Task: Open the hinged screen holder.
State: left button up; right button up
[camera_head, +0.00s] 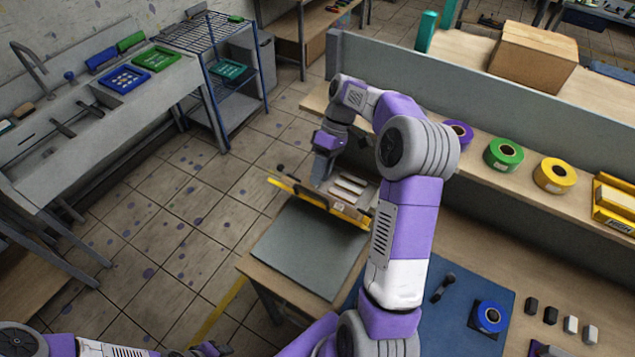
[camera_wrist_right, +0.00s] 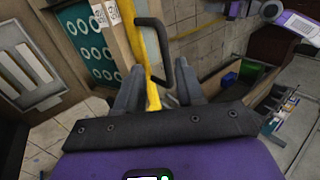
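The hinged screen holder (camera_head: 348,218) has a yellow frame edge and a black handle, and stands behind a flat grey plate (camera_head: 305,248) on the workbench. My right gripper (camera_head: 322,180) is above and beside its handle end. In the right wrist view, the black looped handle (camera_wrist_right: 160,28) and the yellow bar (camera_wrist_right: 152,95) reach down between the two spread fingers of my right gripper (camera_wrist_right: 160,82). The fingers are apart, with gaps beside the handle. My left gripper (camera_head: 212,350) shows only partly at the bottom edge; its fingers are unclear.
Tape rolls, including a green one (camera_head: 503,154) and a yellow one (camera_head: 555,175), stand on the shelf at right. A blue mat (camera_head: 455,310) lies right of the plate. A sink counter (camera_head: 110,120) stands at left, with open floor between.

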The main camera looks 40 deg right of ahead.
jog(key=shift+v, duration=1.85)
